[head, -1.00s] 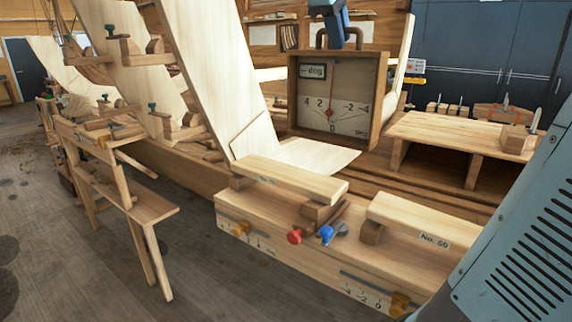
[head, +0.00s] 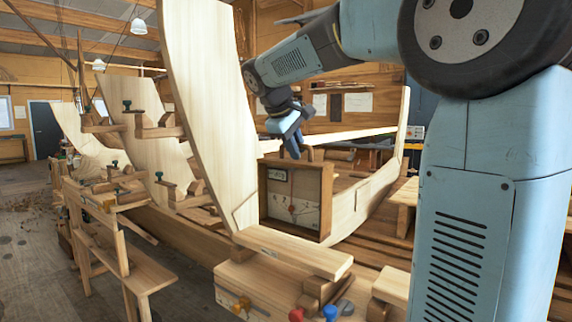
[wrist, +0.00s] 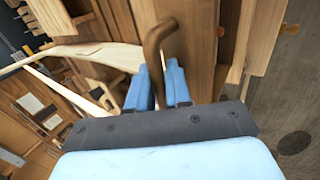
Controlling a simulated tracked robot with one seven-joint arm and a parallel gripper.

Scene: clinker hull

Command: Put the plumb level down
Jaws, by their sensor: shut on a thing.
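The plumb level is a square wooden box (head: 270,207) with a pale dial face and a curved handle on top. In the head view it stands upright in the middle, beside the tall pale plank. My gripper (head: 293,146) is above the box, shut on its handle. In the wrist view the two blue fingers (wrist: 160,88) close around the brown handle (wrist: 155,42). The level's lower edge is just behind the wooden block with the light top. I cannot tell whether it touches anything below.
A tall pale plank (head: 205,110) rises left of the level. A light-topped block (head: 295,252) with red and blue knobs (head: 329,311) lies in front. A trestle (head: 130,268) with a low shelf stands at left. Hull planking runs behind and right of the level.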

